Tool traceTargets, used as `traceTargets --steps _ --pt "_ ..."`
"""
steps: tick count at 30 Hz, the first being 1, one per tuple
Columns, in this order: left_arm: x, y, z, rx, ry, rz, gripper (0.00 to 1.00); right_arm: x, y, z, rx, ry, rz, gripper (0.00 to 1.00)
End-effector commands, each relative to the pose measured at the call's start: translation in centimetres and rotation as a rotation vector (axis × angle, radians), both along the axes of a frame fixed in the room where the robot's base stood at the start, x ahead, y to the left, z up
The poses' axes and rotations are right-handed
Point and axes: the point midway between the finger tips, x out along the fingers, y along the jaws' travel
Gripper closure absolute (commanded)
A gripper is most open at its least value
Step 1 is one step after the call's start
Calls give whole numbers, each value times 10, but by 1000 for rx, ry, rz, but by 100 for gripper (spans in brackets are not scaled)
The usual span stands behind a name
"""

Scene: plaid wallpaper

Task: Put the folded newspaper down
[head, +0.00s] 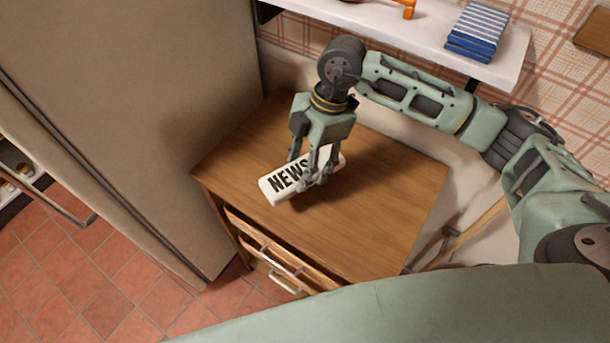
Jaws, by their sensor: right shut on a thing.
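The folded newspaper (285,181) is a white roll with black "NEWS" lettering. It is at the middle of the wooden cabinet top (370,215), touching it or very close above; I cannot tell which. My right gripper (318,182) points down from above and is shut on the newspaper, with its fingers around the right part of the roll. The fingers hide part of the lettering. My left gripper is not in view.
A drawer (270,252) at the cabinet's front is partly open. A tall beige cabinet or fridge (130,110) stands close on the left. A white shelf (505,65) with folded striped blue cloths (475,32) hangs behind my right arm. The wooden top around the newspaper is clear.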

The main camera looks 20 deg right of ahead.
Motion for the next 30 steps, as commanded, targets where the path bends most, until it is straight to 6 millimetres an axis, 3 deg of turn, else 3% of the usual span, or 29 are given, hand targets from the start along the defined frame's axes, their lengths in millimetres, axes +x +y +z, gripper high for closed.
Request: traceTargets --steps 1,8,14,26,27,30 --pt "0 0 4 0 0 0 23 -5 3 -10 0 12 5 77" --pt "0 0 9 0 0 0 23 -4 3 -30 1 9 5 77" --pt "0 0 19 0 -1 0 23 -5 3 -59 0 11 5 77" --pt "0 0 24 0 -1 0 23 -2 0 -68 0 7 6 77" --pt "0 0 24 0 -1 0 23 -2 0 -67 0 7 5 46" --pt "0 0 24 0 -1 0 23 -2 0 -67 0 7 5 38"
